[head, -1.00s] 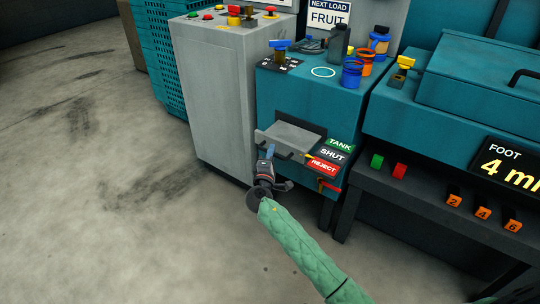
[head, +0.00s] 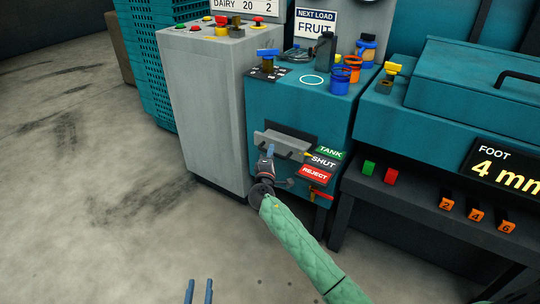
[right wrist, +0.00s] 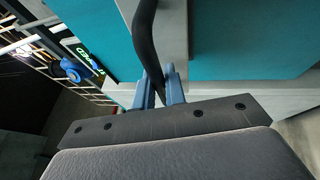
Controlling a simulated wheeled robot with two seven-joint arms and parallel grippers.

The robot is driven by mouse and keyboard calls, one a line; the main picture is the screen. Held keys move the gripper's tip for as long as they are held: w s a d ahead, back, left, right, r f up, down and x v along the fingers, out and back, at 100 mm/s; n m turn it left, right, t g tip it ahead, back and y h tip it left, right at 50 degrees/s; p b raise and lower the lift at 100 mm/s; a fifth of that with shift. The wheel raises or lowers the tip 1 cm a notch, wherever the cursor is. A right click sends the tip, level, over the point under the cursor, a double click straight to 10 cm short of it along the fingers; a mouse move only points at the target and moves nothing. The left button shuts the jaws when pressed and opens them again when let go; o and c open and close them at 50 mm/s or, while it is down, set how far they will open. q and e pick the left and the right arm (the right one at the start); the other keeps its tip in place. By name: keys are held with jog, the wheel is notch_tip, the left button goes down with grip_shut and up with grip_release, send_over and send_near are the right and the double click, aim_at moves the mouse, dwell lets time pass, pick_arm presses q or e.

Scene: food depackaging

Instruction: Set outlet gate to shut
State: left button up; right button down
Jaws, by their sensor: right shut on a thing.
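A small yellow mark at the plate's right end sits level with about the TANK–SHUT border. My right gripper (head: 270,151) is at the gate, shut on the handle. In the right wrist view the black handle (right wrist: 146,40) runs between its blue fingers (right wrist: 161,88). My left gripper (head: 199,291) shows only two separated fingertips at the bottom edge, empty.
A grey cabinet (head: 215,110) with buttons stands left of the machine. Blue and orange cups (head: 340,79) and a blue-handled knob (head: 268,54) are on its top. A bench with green and red buttons (head: 390,177) is at right. The floor at left is clear.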

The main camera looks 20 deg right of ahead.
jog(key=c, duration=1.5)
grip_release()
jog(key=shift+o, duration=0.2)
jog(key=v, duration=0.7)
jog(key=shift+s+a+f, duration=0.2)
jog(key=shift+s, duration=0.15)
jog(key=shift+a, duration=0.1)
